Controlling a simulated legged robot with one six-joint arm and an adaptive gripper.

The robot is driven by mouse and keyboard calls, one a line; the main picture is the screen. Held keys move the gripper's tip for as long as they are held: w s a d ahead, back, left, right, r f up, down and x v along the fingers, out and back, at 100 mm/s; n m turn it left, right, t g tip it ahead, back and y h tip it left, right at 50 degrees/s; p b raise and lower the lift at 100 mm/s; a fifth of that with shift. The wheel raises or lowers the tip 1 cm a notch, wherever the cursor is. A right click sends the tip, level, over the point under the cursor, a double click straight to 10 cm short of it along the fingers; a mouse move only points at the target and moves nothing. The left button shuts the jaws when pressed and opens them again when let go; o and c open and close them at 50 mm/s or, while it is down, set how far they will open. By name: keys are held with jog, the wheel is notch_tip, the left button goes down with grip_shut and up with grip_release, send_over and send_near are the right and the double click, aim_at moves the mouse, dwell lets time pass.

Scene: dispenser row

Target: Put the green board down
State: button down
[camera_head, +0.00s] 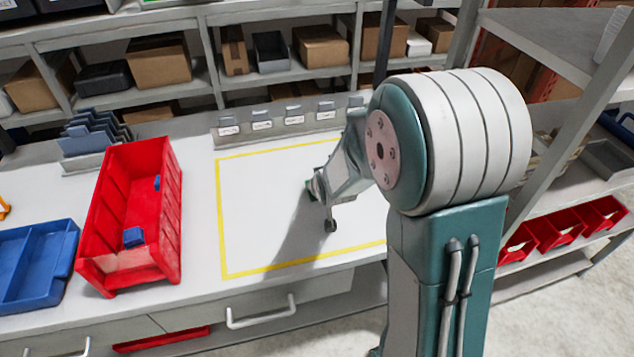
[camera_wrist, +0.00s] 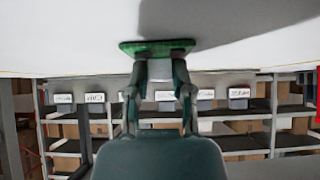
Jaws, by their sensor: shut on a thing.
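My gripper (camera_wrist: 160,66) is shut on the green board (camera_wrist: 158,47), whose flat edge spans across the fingertips in the wrist view. In the head view my gripper (camera_head: 318,188) is low over the white area with the yellow outline (camera_head: 222,220), and my arm hides part of that area. Only a small green bit of the board (camera_head: 308,194) shows there. A shadow falls on the white surface below and left of the gripper. I cannot tell whether the board touches the surface.
A red bin (camera_head: 98,215) with small blue pieces and a blue tray (camera_head: 62,245) stand left of the outlined area. A row of labelled dispensers (camera_head: 262,122) lines its back edge. Dark upright plates (camera_head: 85,140) stand at the back left. The outlined area's left part is clear.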

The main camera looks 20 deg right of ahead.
jog(key=c, duration=0.5)
grip_release()
jog(key=shift+f, duration=0.1)
jog(key=shift+s+r, duration=0.15)
jog(key=shift+r, duration=0.15)
jog(key=v, duration=1.1)
jog(key=shift+s+r, duration=0.15)
jog(key=shift+s, duration=0.05)
